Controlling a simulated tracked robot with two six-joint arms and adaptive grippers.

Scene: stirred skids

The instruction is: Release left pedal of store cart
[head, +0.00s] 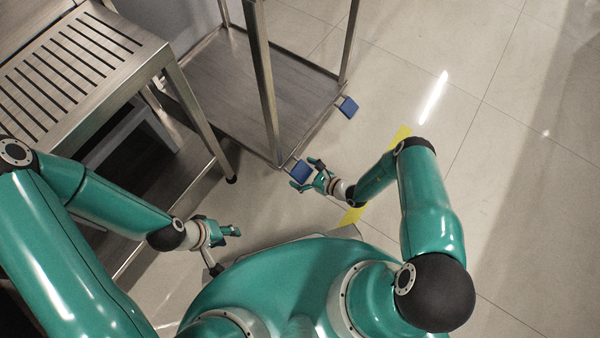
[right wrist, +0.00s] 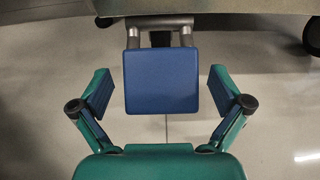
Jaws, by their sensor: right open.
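The store cart (head: 205,78) is a metal frame with a low brown-grey shelf, at the top middle of the head view. Two blue pedals stick out from its near right edge. The left pedal (head: 301,169) is at the near corner, and the other pedal (head: 348,107) is further up. My right gripper (head: 306,174) is open at the left pedal. In the right wrist view the square blue pedal (right wrist: 162,80) lies between the spread fingers, with a gap on both sides. My left gripper (head: 236,231) is away from the cart; its finger opening is unclear.
A slatted metal bench (head: 75,62) stands at the left, its leg close to the cart. Yellow floor tape (head: 353,215) runs beneath my right arm. The tiled floor (head: 510,140) to the right is clear. A dark caster (right wrist: 312,36) shows in the right wrist view.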

